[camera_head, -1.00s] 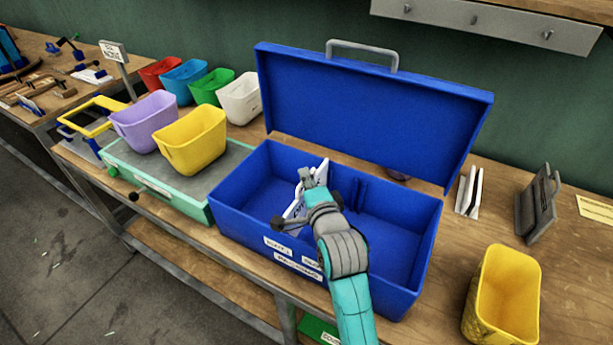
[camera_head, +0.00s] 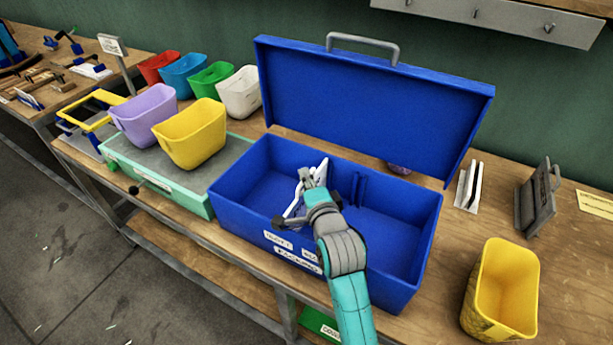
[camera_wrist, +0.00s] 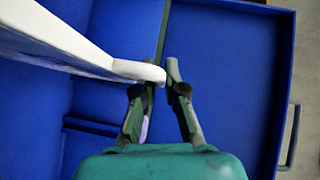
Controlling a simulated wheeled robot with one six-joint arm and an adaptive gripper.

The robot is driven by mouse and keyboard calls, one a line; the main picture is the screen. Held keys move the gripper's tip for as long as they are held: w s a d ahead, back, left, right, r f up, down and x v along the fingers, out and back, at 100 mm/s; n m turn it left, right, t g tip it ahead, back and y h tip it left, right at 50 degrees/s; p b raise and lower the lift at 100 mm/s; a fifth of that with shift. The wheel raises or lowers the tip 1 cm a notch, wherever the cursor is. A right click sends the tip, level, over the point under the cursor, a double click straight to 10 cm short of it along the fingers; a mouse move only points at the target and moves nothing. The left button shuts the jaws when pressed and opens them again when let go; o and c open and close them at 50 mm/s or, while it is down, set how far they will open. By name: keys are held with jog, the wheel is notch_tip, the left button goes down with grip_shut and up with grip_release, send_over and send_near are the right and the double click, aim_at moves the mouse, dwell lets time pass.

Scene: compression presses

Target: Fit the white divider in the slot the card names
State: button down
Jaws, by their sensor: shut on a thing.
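The white divider (camera_head: 322,170) is held by my gripper (camera_head: 308,180) inside the open blue toolbox (camera_head: 225,190). It stands on edge, running from the back wall toward the front. In the wrist view my gripper (camera_wrist: 158,85) is at the divider's rounded end; the white divider (camera_wrist: 75,45) extends to the upper left. A pair of blue rails (camera_head: 358,188) is on the back wall, right of the divider. My gripper hides part of the divider and the box floor, so I cannot tell whether the divider is in a slot. White labels (camera_head: 278,241) are on the box front, too small to read surely.
The toolbox lid (camera_head: 370,105) stands open behind. White plates (camera_head: 470,186) and a dark grey stand (camera_head: 537,200) are to the right, with a pale card (camera_head: 596,203). A yellow bin (camera_head: 505,290) is front right. More bins (camera_head: 190,133) sit left.

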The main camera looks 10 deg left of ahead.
jog(key=shift+f, duration=0.75)
jog(key=c, duration=1.2)
grip_release()
jog(key=shift+s+f, duration=0.1)
jog(key=shift+f, duration=0.05)
